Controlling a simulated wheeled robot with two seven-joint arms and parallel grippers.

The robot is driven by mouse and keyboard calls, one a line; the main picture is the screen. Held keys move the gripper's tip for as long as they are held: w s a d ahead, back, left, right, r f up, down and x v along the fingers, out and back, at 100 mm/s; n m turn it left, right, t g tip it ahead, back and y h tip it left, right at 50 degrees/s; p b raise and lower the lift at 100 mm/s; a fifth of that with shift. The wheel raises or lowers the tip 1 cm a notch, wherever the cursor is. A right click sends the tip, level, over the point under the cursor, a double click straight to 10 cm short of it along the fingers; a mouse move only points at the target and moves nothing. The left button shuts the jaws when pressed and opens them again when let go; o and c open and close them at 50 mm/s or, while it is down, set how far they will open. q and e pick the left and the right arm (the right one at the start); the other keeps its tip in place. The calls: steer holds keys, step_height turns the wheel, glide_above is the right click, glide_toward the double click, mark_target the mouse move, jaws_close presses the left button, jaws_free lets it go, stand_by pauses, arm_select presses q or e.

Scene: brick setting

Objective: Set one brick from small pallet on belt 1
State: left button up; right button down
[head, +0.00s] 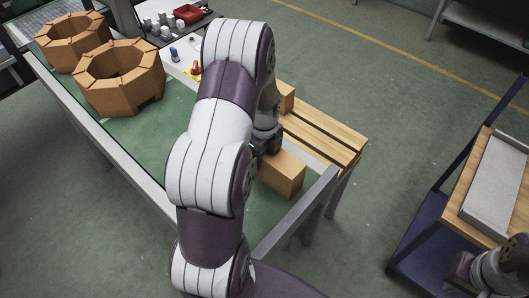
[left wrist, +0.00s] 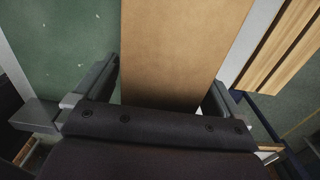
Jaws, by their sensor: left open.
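A tan brick (head: 284,174) lies on the green belt (head: 246,212) near its near end, beside the metal side rail. My left gripper (head: 266,143) is at the far-left end of this brick, partly hidden by my arm. In the left wrist view the brick (left wrist: 185,50) lies between the two open fingers of the left gripper (left wrist: 164,80). The small slatted wooden pallet (head: 325,133) stands beside the belt, with another brick (head: 287,97) at its far end, partly hidden by my arm. Part of my right arm, with its gripper (head: 462,272), shows at the lower right; its jaws are unclear.
Two brick rings (head: 122,78) (head: 73,38) stand farther along the belt. A red bin (head: 187,13) and small items are on a table at the back. A cart with a grey tray (head: 497,180) stands at the right. Open floor lies between pallet and cart.

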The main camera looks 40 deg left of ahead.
arm_select(q)
step_height(320, 180, up, 12)
steer(key=shift+f+b, duration=0.2)
steer(key=shift+b, duration=0.35)
steer(key=shift+d+r+n, duration=0.25)
steer(key=shift+d+n, duration=0.05)
steer(key=shift+d, duration=0.05)
steer(key=s+d+f+n, duration=0.1)
steer(key=s+d+n, duration=0.4)
steer(key=d+n, duration=0.2)
steer(key=s+d+f+n+t, duration=0.1)
steer(key=s+d+n, duration=0.4)
steer(key=n, duration=0.6)
steer(key=shift+d+f, duration=0.2)
steer(key=shift+d, duration=1.05)
steer(key=shift+s, duration=0.15)
